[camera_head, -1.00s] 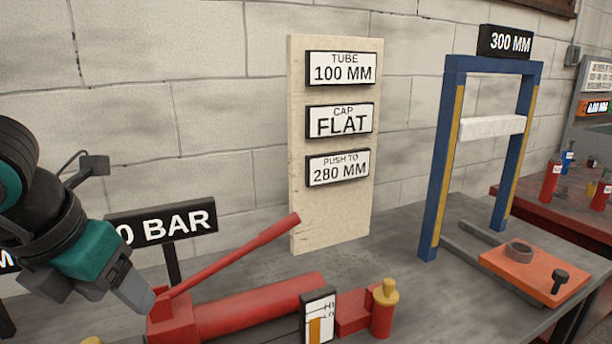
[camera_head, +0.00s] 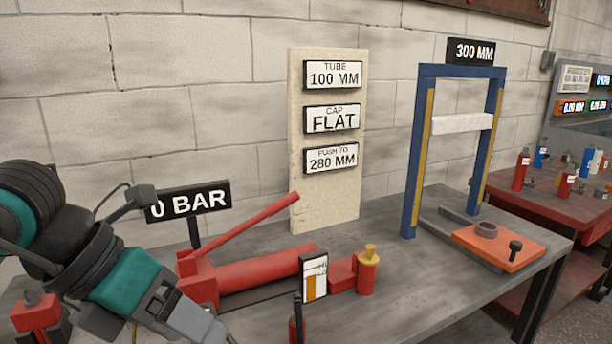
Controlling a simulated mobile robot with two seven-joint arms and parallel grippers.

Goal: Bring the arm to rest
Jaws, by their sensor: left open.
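My left arm comes in from the left edge, and its gripper (camera_head: 200,325) hangs at the lower left, in front of the base of the red hand pump (camera_head: 265,271). The gripper points down and to the right. It is open, and I see nothing held in it. The fingertips are close to the bottom edge of the picture. The pump's long red handle (camera_head: 245,226) slants up to the right, apart from the gripper. I cannot tell how far the gripper stands from the pump body. My right gripper is not in view.
A "0 BAR" sign (camera_head: 188,202) stands behind the pump. A small gauge panel (camera_head: 314,278) stands before it. A board (camera_head: 325,205) reads tube 100 mm, cap flat, push to 280 mm. A blue frame (camera_head: 417,160) marked 300 MM stands right, beside an orange plate (camera_head: 500,246). Bare bench (camera_head: 410,290) lies between.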

